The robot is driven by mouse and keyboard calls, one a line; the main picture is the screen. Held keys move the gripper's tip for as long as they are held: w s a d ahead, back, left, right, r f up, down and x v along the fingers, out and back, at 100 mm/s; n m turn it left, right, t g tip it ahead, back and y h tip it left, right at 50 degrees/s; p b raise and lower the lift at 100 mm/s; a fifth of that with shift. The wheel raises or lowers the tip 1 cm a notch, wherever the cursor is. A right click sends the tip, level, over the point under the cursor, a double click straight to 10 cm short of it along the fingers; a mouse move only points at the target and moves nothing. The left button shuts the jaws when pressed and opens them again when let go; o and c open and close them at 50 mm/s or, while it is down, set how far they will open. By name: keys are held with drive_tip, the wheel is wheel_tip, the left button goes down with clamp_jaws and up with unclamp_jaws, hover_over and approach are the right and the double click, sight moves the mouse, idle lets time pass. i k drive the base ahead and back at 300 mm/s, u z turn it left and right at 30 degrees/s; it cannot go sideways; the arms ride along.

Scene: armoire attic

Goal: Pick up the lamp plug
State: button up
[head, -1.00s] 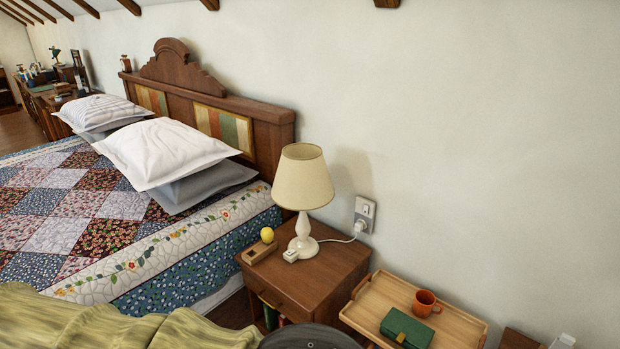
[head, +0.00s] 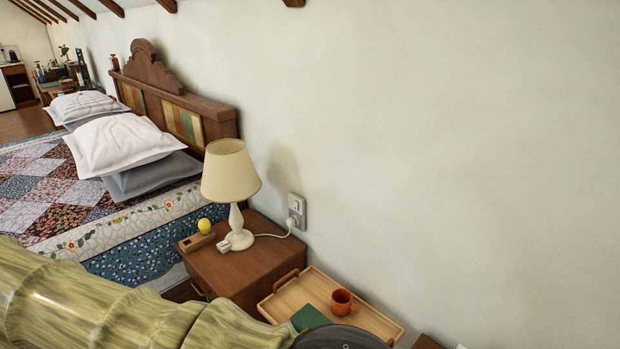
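The lamp plug (head: 291,223) is a small white piece at the lower part of the white wall outlet (head: 297,205), where it appears to be plugged in. A white cord (head: 268,235) runs from it to the lamp base. The lamp (head: 231,175) has a cream shade and a white turned base, and stands upright on the wooden nightstand (head: 260,277). A small white block (head: 236,240) lies at the front of the lamp base; I cannot tell what it is. My gripper is not in view; only parts of my body show along the lower edge.
A yellow ball (head: 204,226) on a wooden block (head: 197,242) stands left of the lamp. A wooden tray (head: 371,322) with an orange mug (head: 341,301) and a green item (head: 309,317) is right of the nightstand. The bed (head: 120,235) is at left. The wall right of the outlet is bare.

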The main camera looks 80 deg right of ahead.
sight(292, 222)
drive_tip(key=z, duration=1.55)
